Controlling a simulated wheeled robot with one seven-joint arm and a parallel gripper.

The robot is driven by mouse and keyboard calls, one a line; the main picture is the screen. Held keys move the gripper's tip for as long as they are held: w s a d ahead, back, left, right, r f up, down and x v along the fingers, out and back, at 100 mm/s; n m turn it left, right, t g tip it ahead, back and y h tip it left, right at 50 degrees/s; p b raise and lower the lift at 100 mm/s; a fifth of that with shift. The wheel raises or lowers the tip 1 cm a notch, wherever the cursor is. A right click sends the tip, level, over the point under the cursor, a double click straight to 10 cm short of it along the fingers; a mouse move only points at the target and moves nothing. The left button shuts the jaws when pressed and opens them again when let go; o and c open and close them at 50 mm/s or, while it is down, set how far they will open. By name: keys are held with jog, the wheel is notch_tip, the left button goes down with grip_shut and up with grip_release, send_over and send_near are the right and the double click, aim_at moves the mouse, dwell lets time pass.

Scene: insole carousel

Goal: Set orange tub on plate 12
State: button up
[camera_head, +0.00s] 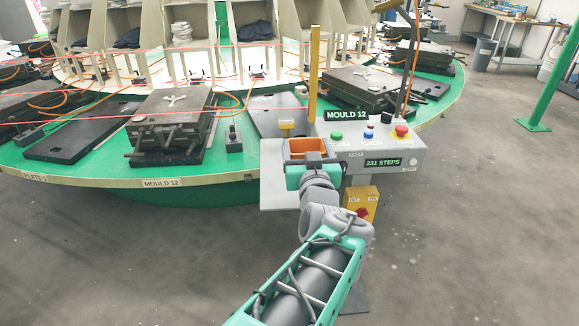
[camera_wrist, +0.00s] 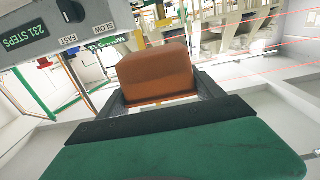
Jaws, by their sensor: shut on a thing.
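The orange tub (camera_head: 305,147) is held in my gripper (camera_head: 308,164), beside the left end of the control box. In the wrist view the tub (camera_wrist: 157,72) sits between the two grey fingers, which are shut on its sides. A flat dark plate (camera_head: 80,131) lies on the green carousel (camera_head: 215,168), left of the mould above the MOULD 12 label (camera_head: 162,183). The rim label below that plate reads PLATE 1 (camera_head: 35,177); I cannot tell whether another digit follows. Another flat plate (camera_head: 277,115) lies right of the mould, partly hidden.
The control box (camera_head: 372,150) shows MOULD 12 and 231 STEPS. A pale grey shelf (camera_head: 278,193) is left of my gripper. A yellow post (camera_head: 314,75) rises behind the tub. Red lines cross above the carousel. Open floor (camera_head: 480,220) lies to the right.

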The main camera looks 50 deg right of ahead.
aim_at(297, 150)
jog(key=w+f, duration=0.1)
jog(key=w+d, duration=0.1)
jog(key=w, duration=0.1)
jog(key=w+d+f, duration=0.1)
jog(key=shift+w+d+f, duration=0.25)
jog(key=shift+w+f, duration=0.05)
jog(key=shift+w, duration=0.05)
jog(key=w+f, duration=0.1)
jog(key=w+d+f, duration=0.1)
jog(key=f, duration=0.1)
jog(key=w+d+f, duration=0.1)
jog(key=f, duration=0.1)
jog(key=shift+w+d+f, duration=0.1)
jog(key=shift+w+d, duration=0.1)
notch_tip(297, 150, down, 3)
jog(key=shift+r, duration=0.1)
jog(key=shift+f, duration=0.45)
jog(key=o, duration=1.5)
jog(key=shift+r, duration=0.1)
